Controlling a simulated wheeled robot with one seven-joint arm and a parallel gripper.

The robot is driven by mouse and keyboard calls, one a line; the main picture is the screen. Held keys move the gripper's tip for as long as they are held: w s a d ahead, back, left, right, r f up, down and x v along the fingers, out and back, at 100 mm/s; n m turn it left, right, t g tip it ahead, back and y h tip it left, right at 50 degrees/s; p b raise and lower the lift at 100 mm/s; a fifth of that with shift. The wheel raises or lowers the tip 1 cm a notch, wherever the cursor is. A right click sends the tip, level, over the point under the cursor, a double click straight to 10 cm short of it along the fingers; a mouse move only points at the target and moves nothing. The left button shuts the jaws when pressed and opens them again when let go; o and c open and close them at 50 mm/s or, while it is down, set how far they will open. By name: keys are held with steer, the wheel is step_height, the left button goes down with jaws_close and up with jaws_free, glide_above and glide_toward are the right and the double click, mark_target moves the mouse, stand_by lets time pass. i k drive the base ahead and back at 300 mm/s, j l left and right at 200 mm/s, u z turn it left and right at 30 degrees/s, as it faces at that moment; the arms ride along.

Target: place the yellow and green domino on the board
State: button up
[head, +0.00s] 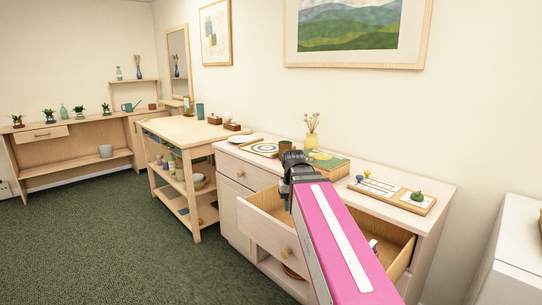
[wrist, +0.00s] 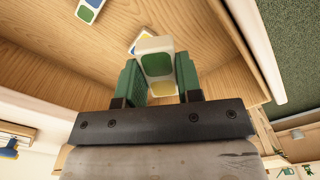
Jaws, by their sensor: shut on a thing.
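The yellow and green domino (wrist: 157,62) is a white block with a green face half and a yellow half. In the wrist view it is between the green pads of my gripper (wrist: 158,80), which is shut on it. Wooden drawer surfaces show beyond it. In the head view my gripper (head: 296,165) is above the open drawer (head: 265,216), and the domino cannot be made out there. The wooden board (head: 413,203) lies on the cabinet top, right of my gripper, with white pieces, blue and yellow pegs and a green knob-like piece.
A green and blue domino (wrist: 89,9) lies in the drawer, and another partly hidden domino (wrist: 140,36) is behind the held one. A green book (head: 330,163), a yellow vase (head: 311,140) and a target-patterned board (head: 264,149) stand on the cabinet top.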

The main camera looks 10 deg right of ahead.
mark_target(266, 148)
steer(key=i+j+z, duration=0.1)
steer(key=j, duration=0.2)
steer(key=i+j+z, duration=0.25)
steer(key=j, duration=0.4)
steer(key=i+j+z, duration=0.15)
steer(key=j, duration=0.2)
steer(key=i+j+z, duration=0.1)
steer(key=j, duration=0.25)
steer(key=i, duration=0.1)
